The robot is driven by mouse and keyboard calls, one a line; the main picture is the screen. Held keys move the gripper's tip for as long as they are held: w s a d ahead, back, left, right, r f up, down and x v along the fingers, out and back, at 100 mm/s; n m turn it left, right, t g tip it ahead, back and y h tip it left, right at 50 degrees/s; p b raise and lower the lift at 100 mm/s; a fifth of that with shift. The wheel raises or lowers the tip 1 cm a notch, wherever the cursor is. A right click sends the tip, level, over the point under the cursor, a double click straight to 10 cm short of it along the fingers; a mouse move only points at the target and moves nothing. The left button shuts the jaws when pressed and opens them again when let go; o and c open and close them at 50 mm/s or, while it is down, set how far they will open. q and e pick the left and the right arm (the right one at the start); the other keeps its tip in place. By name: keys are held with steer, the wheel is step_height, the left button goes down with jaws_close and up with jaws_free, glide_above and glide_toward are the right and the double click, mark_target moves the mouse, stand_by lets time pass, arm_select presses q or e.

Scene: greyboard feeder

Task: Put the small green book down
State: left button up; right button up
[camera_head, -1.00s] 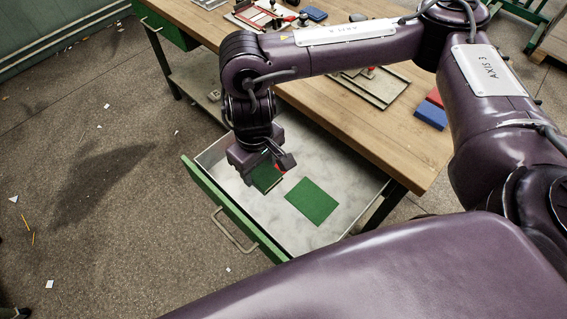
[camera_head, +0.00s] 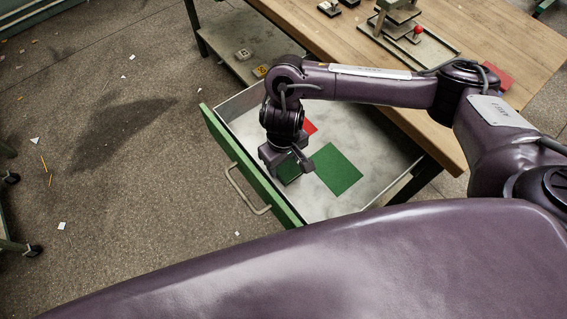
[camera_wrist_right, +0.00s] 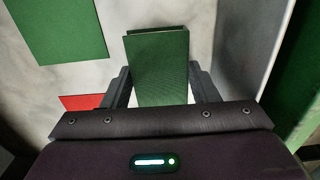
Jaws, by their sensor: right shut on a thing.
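The small green book (camera_wrist_right: 158,68) is between the two fingers of my right gripper (camera_wrist_right: 163,88), which is shut on it. In the head view the right gripper (camera_head: 287,164) points down inside the open drawer, and part of the small green book (camera_head: 290,173) shows beside its fingers. A larger flat green book (camera_head: 337,169) lies on the drawer floor to the right; it also shows at the upper left of the wrist view (camera_wrist_right: 62,28). I cannot tell whether the held book touches the drawer floor. My left gripper is not in view.
The drawer (camera_head: 238,170) has a pale floor and a green front with a handle. A red item (camera_head: 310,127) lies in it behind the gripper and shows partly in the wrist view (camera_wrist_right: 82,102). The wooden workbench (camera_head: 420,120) stands behind; the drawer floor's right part is bare.

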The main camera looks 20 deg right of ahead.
mark_target(283, 165)
steer(key=shift+f, duration=0.15)
steer(key=shift+f, duration=0.1)
steer(key=o, duration=1)
step_height(283, 165, up, 12)
steer(key=p, duration=0.5)
